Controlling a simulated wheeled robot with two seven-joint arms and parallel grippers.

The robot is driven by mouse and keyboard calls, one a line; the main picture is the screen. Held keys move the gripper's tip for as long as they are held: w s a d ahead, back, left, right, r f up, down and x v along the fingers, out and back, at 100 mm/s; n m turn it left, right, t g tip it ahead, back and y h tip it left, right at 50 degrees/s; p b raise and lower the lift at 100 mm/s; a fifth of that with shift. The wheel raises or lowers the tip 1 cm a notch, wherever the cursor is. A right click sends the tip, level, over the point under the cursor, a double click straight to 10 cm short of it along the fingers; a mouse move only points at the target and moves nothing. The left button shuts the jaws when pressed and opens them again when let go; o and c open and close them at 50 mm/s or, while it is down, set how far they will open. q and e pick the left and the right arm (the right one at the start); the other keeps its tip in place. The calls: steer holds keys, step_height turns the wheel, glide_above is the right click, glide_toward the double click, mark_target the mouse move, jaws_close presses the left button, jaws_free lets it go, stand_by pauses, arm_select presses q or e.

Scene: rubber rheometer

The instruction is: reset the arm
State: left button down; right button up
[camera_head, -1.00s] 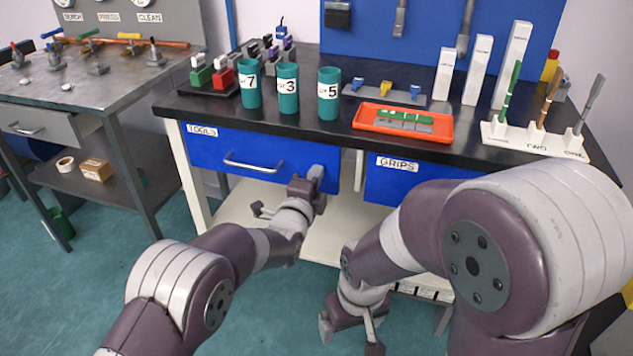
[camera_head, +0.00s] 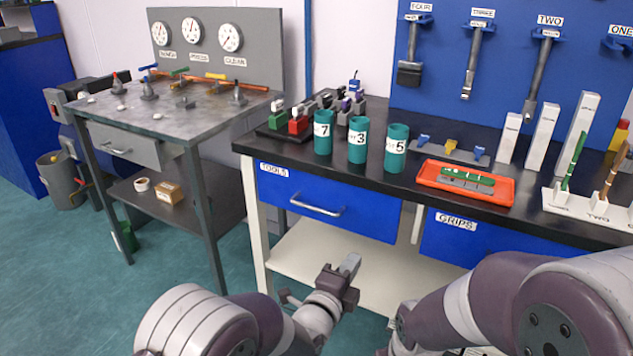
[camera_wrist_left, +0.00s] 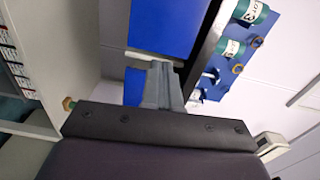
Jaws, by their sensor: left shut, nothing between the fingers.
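My left gripper (camera_head: 350,264) is shut and empty, in front of the workbench and below the blue TOOLS drawer (camera_head: 345,214). In the left wrist view its grey fingers (camera_wrist_left: 162,82) are together with nothing between them. The drawer is closed, with its silver handle (camera_head: 316,207) clear of the gripper. My right arm (camera_head: 500,305) is bent at the lower right of the head view. Its gripper is out of the picture, below the bottom edge.
Three teal cups, 7 (camera_head: 322,137), 3 (camera_head: 357,144) and 5 (camera_head: 397,152), stand on the black benchtop. An orange tray (camera_head: 508,192) lies right of them. A closed GRIPS drawer (camera_head: 468,241) is at the right. A grey side table (camera_head: 190,118) stands left; teal floor is open between.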

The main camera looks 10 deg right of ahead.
arm_select(q)
steer(key=s+a+f+n+g+y, duration=0.6)
steer(key=s+a+f+n+g, duration=0.1)
steer(key=a+f+n, duration=0.4)
steer(key=s+a+r+n+g+y, duration=0.1)
steer(key=s+a+n+g+y, duration=0.15)
steer(key=s+a+n, duration=0.5)
steer(key=s+a+r+n+g+y, duration=0.2)
steer(key=s+a+n+g, duration=0.25)
steer(key=s+a, duration=0.55)
steer(key=w+a+r+p, duration=0.1)
steer(key=a+r+p, duration=0.1)
steer(key=r+p, duration=1.3)
steer(key=w+a+r+n+t+p, duration=0.1)
steer(key=a+r+p, duration=0.1)
steer(key=r+p, duration=1.4)
steer(key=shift+w+a+r, duration=0.2)
steer(key=shift+w+r, duration=0.2)
steer(key=shift+r, duration=0.4)
